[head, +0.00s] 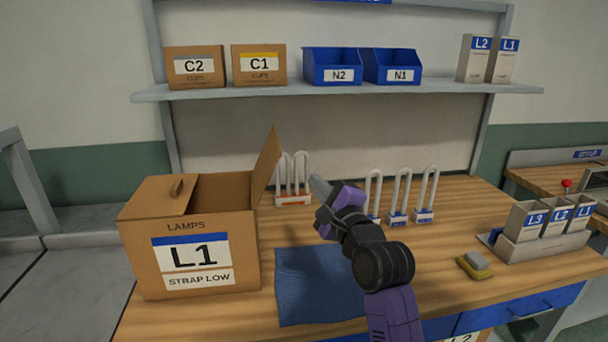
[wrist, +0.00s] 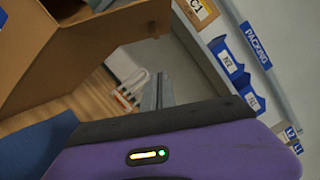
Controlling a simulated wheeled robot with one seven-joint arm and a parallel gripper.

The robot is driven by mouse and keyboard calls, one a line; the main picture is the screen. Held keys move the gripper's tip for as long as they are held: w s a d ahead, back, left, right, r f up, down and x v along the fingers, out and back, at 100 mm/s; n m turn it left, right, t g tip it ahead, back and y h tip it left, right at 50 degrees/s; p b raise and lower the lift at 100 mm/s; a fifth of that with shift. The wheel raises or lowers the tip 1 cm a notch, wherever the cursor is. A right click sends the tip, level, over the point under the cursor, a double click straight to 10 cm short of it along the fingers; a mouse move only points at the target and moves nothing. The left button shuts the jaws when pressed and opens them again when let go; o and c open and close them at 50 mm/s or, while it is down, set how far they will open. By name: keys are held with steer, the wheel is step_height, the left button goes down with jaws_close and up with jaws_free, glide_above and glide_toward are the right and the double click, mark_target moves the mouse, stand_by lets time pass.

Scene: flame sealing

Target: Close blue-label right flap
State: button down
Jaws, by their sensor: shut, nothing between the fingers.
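The cardboard box (head: 190,265) with the blue-striped L1 label (head: 192,254) stands at the left of the bench. Its right flap (head: 267,165) stands up, leaning slightly outward to the right. Its left flap (head: 165,194) lies over the left part of the top, and the right part of the opening is uncovered. My gripper (head: 316,186) is shut and empty, right of the raised flap and apart from it. In the wrist view the shut fingers (wrist: 158,92) point away, with brown cardboard of the box (wrist: 95,50) at upper left.
White U-shaped lamps (head: 400,195) stand in holders behind and right of my gripper. A blue mat (head: 310,285) lies right of the box. A shelf (head: 330,90) runs above.

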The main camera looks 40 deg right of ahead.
mark_target(269, 164)
steer(key=w+r+p, duration=0.2)
steer(key=w, duration=0.8)
steer(key=shift+r, duration=0.35)
steer(key=shift+d, duration=0.1)
